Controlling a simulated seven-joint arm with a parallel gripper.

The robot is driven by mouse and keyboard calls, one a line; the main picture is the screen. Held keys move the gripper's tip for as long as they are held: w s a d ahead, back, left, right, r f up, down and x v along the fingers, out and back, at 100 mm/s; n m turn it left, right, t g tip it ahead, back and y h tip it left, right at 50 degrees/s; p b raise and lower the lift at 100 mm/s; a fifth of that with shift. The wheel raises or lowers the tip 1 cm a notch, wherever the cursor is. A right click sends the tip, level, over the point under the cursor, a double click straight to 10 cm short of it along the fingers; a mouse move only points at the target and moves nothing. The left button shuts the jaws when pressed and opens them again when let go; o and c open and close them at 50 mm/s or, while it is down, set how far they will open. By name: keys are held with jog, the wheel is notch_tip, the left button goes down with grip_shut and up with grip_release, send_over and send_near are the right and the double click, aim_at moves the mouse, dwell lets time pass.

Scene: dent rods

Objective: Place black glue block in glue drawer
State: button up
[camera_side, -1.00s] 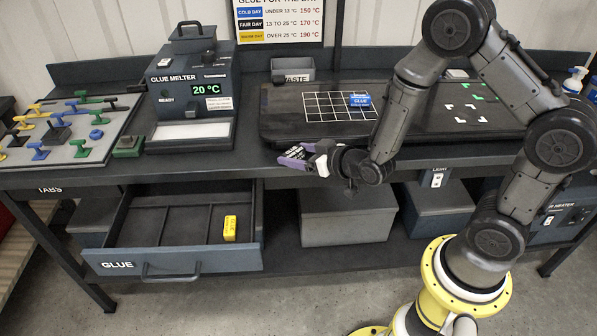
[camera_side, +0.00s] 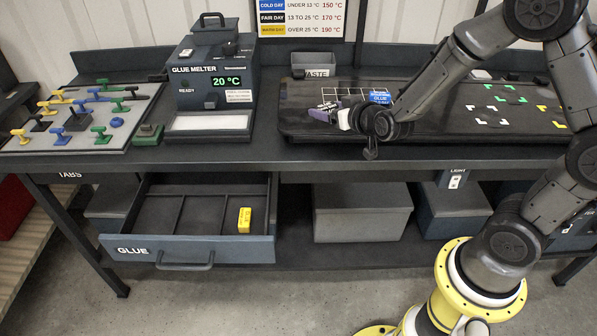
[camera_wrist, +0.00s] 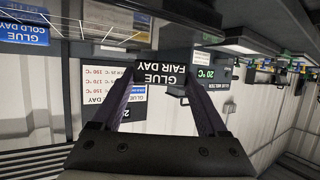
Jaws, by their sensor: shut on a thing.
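My gripper (camera_side: 322,113) is shut on the black glue block. In the wrist view the block (camera_wrist: 160,75), lettered "GLUE FAIR DAY", sits between the two purple fingertips (camera_wrist: 160,82). In the side view the gripper is in front of the dark mat's left part, and the block is small and partly hidden by the fingers. The glue drawer (camera_side: 190,247) is pulled open below the bench, lower left of the gripper. It has dividers, and a yellow glue block (camera_side: 244,219) stands in its right compartment. The other compartments look empty.
A blue glue block (camera_side: 380,97) lies on the white grid of the mat (camera_side: 300,132). The glue melter (camera_side: 210,85) stands left of the mat, with a tab board (camera_side: 75,140) beyond. The bench's front edge (camera_side: 330,160) overhangs the drawer. A grey box (camera_side: 362,215) stands right of the drawer.

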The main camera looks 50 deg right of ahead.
jog(key=shift+w+a+r, duration=0.2)
jog(key=shift+r, duration=0.1)
jog(key=w+a+f+n+y, duration=0.2)
jog(key=a+n+y, duration=0.45)
jog(key=a, duration=0.55)
jog(key=s+a+f+n+g+y, duration=0.2)
jog(key=s+a+f+n+y, duration=0.1)
jog(key=a, duration=0.3)
jog(key=s+a+f+n+g+y, duration=0.1)
jog(key=s+a+f+n+y, duration=0.25)
jog(key=a, duration=0.35)
send_over(217, 223)
jog(key=s, duration=0.1)
jog(key=shift+m+y, duration=0.3)
notch_tip(217, 223, down, 9)
jog(key=shift+d+r, duration=0.1)
jog(key=shift+d, duration=0.05)
jog(key=shift+w+f, duration=0.3)
jog(key=shift+f, duration=0.1)
jog(key=shift+w+a+f, duration=0.1)
jog(key=shift+f, duration=0.75)
jog(key=shift+w+a+f, duration=0.1)
jog(key=shift+f, duration=0.7)
